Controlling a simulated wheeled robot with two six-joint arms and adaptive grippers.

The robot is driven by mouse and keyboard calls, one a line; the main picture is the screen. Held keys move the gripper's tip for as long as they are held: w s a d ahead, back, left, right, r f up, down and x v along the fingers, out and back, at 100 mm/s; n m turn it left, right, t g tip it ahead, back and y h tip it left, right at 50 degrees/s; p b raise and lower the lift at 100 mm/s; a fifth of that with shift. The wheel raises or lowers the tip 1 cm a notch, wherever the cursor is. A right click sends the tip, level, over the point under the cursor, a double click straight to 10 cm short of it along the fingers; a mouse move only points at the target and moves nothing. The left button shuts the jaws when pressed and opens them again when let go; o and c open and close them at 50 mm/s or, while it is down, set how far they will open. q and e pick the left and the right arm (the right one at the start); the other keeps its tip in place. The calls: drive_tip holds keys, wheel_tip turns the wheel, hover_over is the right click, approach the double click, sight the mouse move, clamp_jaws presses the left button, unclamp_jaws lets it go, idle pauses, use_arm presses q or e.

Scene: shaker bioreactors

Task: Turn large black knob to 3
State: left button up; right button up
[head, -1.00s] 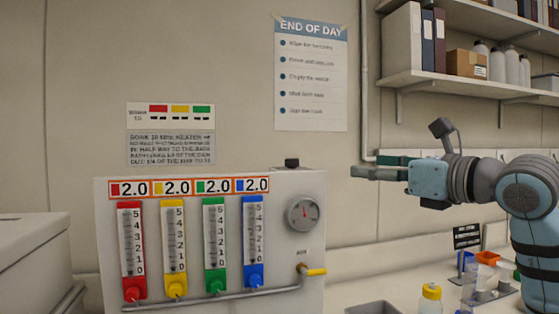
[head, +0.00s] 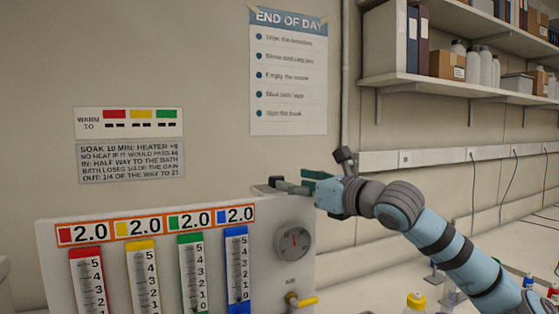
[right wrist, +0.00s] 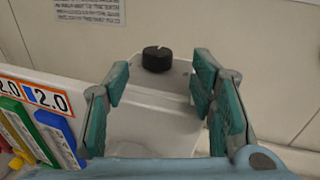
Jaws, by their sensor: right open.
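The large black knob (right wrist: 157,59) sits on top of the white panel box (right wrist: 150,130). A pale mark shows on its top edge, toward the wall; I cannot read any numbers around it. In the head view the knob (head: 275,180) is partly covered by my right gripper (head: 293,182). My right gripper, also in the right wrist view (right wrist: 162,80), is open and empty. Its green-padded fingers are spread to the left and right, with the knob beyond the tips and between them, apparently not touched. My left gripper is out of view.
The box front has red (head: 89,285), yellow (head: 143,280), green (head: 192,275) and blue (head: 237,270) gauges reading 2.0, a round dial (head: 293,241) and a yellow valve handle (head: 303,302). Wall signs hang behind. A shelf (head: 460,85) is at upper right.

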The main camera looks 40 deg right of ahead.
sight(279, 178)
drive_tip(key=w+p, duration=0.2)
drive_tip(key=w, duration=0.1)
drive_tip(key=w+p, duration=0.1)
drive_tip(key=shift+w+r, duration=0.3)
drive_tip(key=shift+r, duration=0.05)
drive_tip(key=shift+w+f+p, duration=0.15)
drive_tip(key=shift+w+p, duration=0.3)
drive_tip(key=shift+p, duration=0.05)
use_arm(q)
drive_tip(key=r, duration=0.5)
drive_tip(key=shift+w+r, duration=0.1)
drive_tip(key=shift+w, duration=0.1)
use_arm(e)
drive_tip(key=shift+f, duration=0.15)
drive_tip(key=shift+w, duration=0.1)
drive_tip(key=c, duration=1.1)
drive_tip(key=shift+a+m+h, duration=0.3)
drive_tip(key=shift+m+h, duration=0.4)
drive_tip(key=shift+h, duration=0.4)
drive_tip(key=m+h+p, duration=0.1)
drive_tip(key=h, duration=0.1)
drive_tip(key=shift+m+g+h, duration=0.4)
drive_tip(key=shift+c, duration=0.2)
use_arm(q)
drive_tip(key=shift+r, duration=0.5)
